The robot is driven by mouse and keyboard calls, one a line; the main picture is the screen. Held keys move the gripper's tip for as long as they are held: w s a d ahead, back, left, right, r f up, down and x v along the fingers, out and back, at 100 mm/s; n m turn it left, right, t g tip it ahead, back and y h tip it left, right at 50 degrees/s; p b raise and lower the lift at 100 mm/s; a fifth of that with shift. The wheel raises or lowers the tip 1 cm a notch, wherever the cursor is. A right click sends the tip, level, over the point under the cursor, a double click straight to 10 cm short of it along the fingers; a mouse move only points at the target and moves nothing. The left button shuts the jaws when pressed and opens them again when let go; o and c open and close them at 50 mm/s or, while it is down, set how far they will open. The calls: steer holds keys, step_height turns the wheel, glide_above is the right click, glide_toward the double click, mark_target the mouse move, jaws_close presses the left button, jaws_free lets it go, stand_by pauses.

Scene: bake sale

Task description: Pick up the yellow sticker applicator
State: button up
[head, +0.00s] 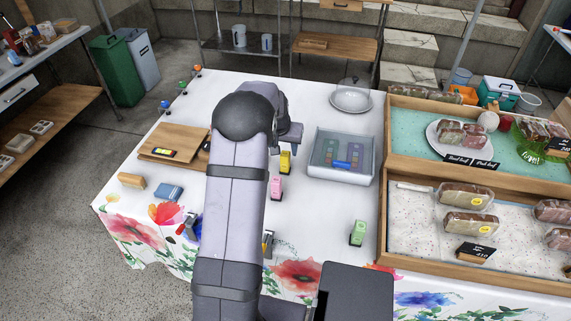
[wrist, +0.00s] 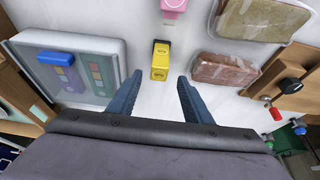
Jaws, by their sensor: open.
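The yellow sticker applicator (head: 285,161) stands on the white tabletop, just left of the clear tray. In the wrist view the yellow applicator (wrist: 160,60) lies ahead of and roughly midway between my fingertips, with a dark part at its far end. My gripper (wrist: 160,76) is open and empty, its two blue-grey fingers spread on either side of the applicator's near end. I cannot tell how high the fingertips are above it. In the head view my arm hides most of the gripper. A pink applicator (head: 275,188) stands nearby, also in the wrist view (wrist: 173,8).
The clear tray (head: 318,172) holds coloured items and a blue piece. Packaged loaves (wrist: 226,69) lie close right of the applicator in the wrist view. A green applicator (head: 357,232) stands farther right. A wooden board (head: 177,137) is at left. Wooden display crates (head: 386,190) line the right.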

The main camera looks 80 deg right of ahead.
mark_target(285, 153)
steer(key=shift+p+x, duration=0.9)
steer(key=shift+x, duration=1.7)
steer(key=shift+s+a, duration=0.1)
jaws_close()
